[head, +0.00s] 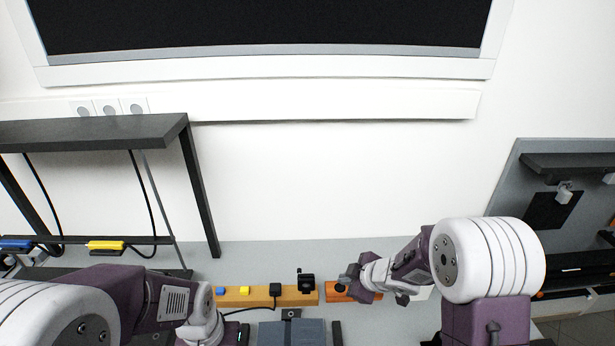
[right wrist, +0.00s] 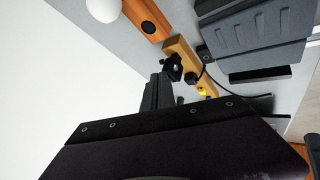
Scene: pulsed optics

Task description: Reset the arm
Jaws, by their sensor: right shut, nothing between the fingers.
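My right arm reaches in from the right in the head view, and its gripper (head: 347,281) is over the orange block (head: 337,293) at the back of the bench. In the right wrist view the dark fingers (right wrist: 158,92) are together, with nothing seen between them. They point toward the wooden bar (right wrist: 180,52) and the black holder on it; whether they touch cannot be told. My left arm lies bent at the lower left of the head view, and its fingers do not show.
The wooden bar (head: 250,296) carries a blue piece, a yellow piece and black holders (head: 306,281). A grey box (head: 291,332) sits in front. A dark shelf frame (head: 190,180) stands at left with a yellow handle (head: 105,247). A grey panel rack (head: 560,190) stands at right.

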